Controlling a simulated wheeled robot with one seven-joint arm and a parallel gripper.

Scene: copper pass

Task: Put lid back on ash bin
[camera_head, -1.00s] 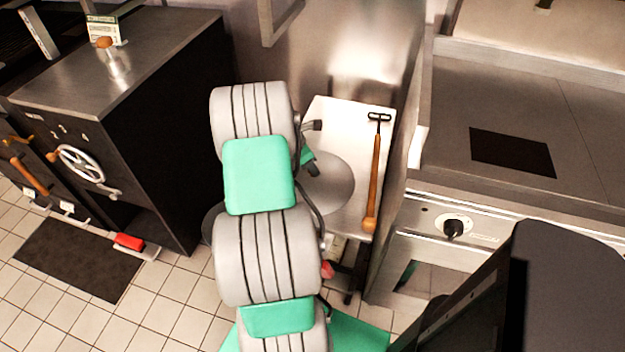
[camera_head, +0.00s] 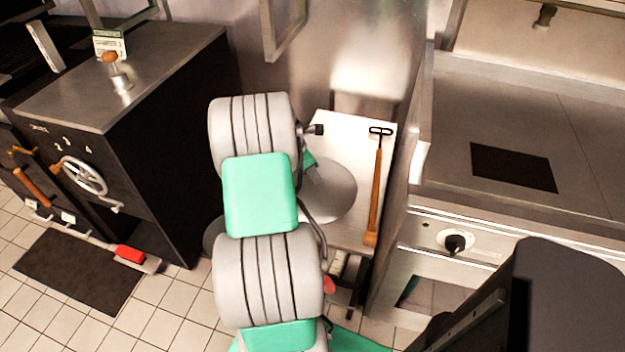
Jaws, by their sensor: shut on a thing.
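A round grey metal disc, which looks like the lid (camera_head: 338,192), shows to the right of my arm, over the white-topped stand. My arm hides its left part. My gripper (camera_head: 313,174) shows only in part at the disc's upper left, beside a green piece of my arm. It is shut on the lid, though the grip itself is mostly hidden. A dark rounded edge shows at the left side of my arm, above the floor. I cannot tell whether it belongs to the ash bin, and no other part of a bin is clear.
A wooden-handled scraper (camera_head: 376,190) lies on the white-topped stand (camera_head: 348,128). A steel griddle counter (camera_head: 455,150) stands to the right. A black oven cabinet (camera_head: 165,150) with a handwheel (camera_head: 84,176) stands left. A dark mat (camera_head: 70,268) and a red-ended tool (camera_head: 130,254) lie on the tiled floor.

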